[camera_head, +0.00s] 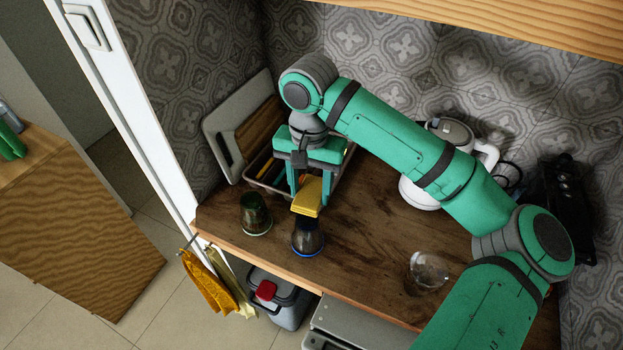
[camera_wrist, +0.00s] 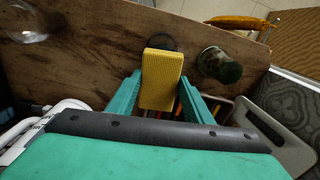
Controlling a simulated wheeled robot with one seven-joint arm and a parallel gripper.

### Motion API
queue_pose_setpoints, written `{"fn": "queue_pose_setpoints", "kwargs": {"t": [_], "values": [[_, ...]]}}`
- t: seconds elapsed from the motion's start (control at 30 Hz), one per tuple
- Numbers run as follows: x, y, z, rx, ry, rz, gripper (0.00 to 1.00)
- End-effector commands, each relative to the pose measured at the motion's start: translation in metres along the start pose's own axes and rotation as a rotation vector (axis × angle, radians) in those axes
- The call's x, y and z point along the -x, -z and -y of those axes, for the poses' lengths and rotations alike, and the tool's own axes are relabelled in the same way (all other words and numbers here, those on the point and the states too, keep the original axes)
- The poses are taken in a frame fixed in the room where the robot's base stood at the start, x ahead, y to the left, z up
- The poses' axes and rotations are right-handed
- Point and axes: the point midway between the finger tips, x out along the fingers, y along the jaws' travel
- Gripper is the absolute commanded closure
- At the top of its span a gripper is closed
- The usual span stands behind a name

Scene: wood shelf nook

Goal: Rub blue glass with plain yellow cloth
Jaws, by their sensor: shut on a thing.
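My gripper (camera_head: 309,181) is shut on a plain yellow cloth (camera_head: 308,197), a folded block held between the two teal fingers. The cloth also shows between the fingers in the wrist view (camera_wrist: 161,80). The blue glass (camera_head: 307,239), dark with a blue rim at its lower end, stands on the wooden counter (camera_head: 370,240) just below the cloth. The cloth overlaps the top of the glass in the head view; I cannot tell whether they touch. In the wrist view the glass (camera_wrist: 161,42) is mostly hidden behind the cloth.
A green glass (camera_head: 256,213) stands close left of the blue glass. A clear glass (camera_head: 427,272) is at the right. Behind are a utensil tray (camera_head: 268,178), leaning boards (camera_head: 235,130) and a white kettle (camera_head: 418,193). Yellow cloths (camera_head: 208,284) hang at the counter's left front edge.

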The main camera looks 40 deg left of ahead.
Motion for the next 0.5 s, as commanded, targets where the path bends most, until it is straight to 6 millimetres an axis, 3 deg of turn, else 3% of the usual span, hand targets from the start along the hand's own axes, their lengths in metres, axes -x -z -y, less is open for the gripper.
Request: {"fn": "queue_pose_setpoints", "kwargs": {"t": [0.3, 0.5], "values": [[0.026, 0.001, -0.003, -0.005, -0.001, -0.001, 0.75], [0.028, 0.0, -0.003, -0.005, -0.001, 0.0, 0.75]]}}
